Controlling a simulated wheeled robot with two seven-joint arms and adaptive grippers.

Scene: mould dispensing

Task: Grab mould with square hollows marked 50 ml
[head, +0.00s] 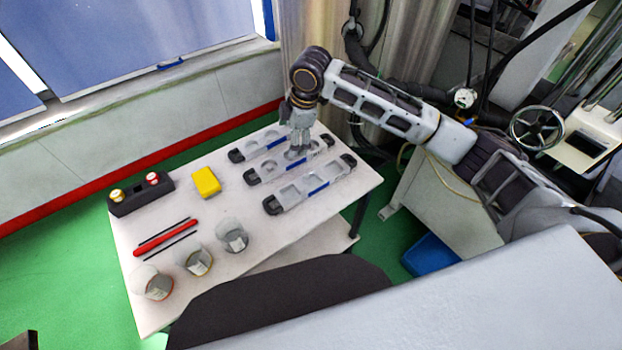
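Three long grey moulds with black ends and blue labels lie side by side on the white table. The front mould (292,194) has square-looking hollows. The middle mould (268,172) is partly covered by my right gripper (299,149), so its hollow shapes are hard to tell. The back mould (258,148) seems to have rounded hollows. The volume markings are too small to read. My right gripper points down over the middle mould, close to the back one. Its fingers are too small to show whether they are open or touching a mould. My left gripper is out of view.
On the table's left are a black holder (138,196) with yellow and red round tops, a yellow block (206,181), a red stick (165,238) between dark rods, and three clear cups (232,236) along the front. Bare table (262,232) lies in front of the moulds.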

